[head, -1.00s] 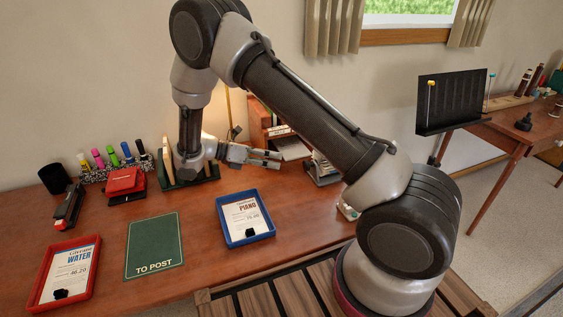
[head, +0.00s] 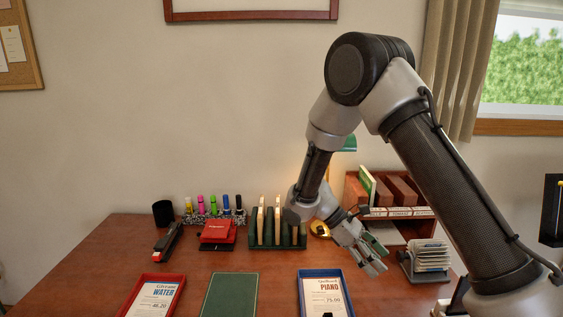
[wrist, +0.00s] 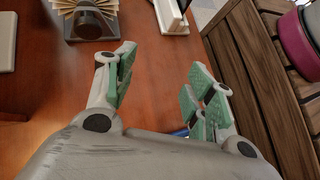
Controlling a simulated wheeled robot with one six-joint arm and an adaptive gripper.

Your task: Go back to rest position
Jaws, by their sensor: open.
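My gripper (head: 371,258) is above the right part of the desk, to the right of the green rack and left of the card file. It also shows in the wrist view (wrist: 158,82), its two green-padded fingers spread apart with only desk surface between them. It holds nothing. My arm is bent, with its elbow high and its forearm hanging down toward the desk.
The desk (head: 90,268) carries a green rack (head: 262,246), a rotary card file (head: 425,262), a red tray (head: 133,290), a blue tray (head: 303,296) and a green mat (head: 230,296). A wooden sorter (head: 400,190) stands behind my gripper.

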